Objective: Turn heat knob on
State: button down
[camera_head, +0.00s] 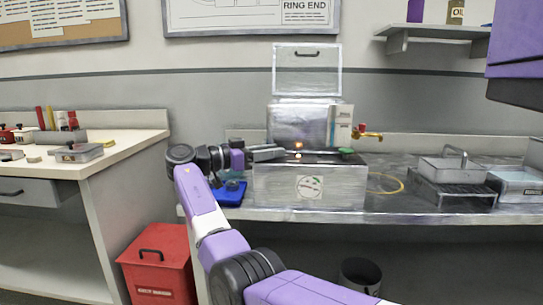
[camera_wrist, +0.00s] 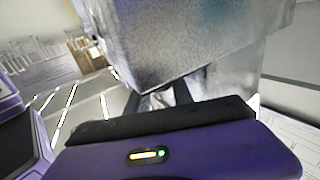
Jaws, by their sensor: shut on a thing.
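A metal-cased heating unit (camera_head: 308,172) stands on the bench, with a round dial label (camera_head: 310,187) on its front. A small orange glow (camera_head: 298,145) shows at its top, and a green piece (camera_head: 346,151) sits at its top right. I cannot make out for sure which part is the heat knob. My gripper (camera_head: 250,156) is at the unit's upper left, shut on a grey metal piece (camera_head: 267,152). In the wrist view my dark fingers (camera_wrist: 160,98) are partly hidden below a large speckled metal surface (camera_wrist: 190,45).
A clear panel with a handle (camera_head: 307,70) stands upright behind the unit. A blue tray (camera_head: 231,193) lies beside it under my gripper. A red bin (camera_head: 158,265) stands on the floor at left. The bench's middle right is mostly clear.

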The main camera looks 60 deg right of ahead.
jog(key=shift+m+g+y, duration=0.6)
jog(key=shift+g, duration=0.2)
jog(key=c, duration=1.1)
grip_release()
jog(key=b+v, duration=0.3)
jog(key=v, duration=0.4)
jog(key=shift+w+a, duration=0.2)
jog(key=shift+a, duration=0.15)
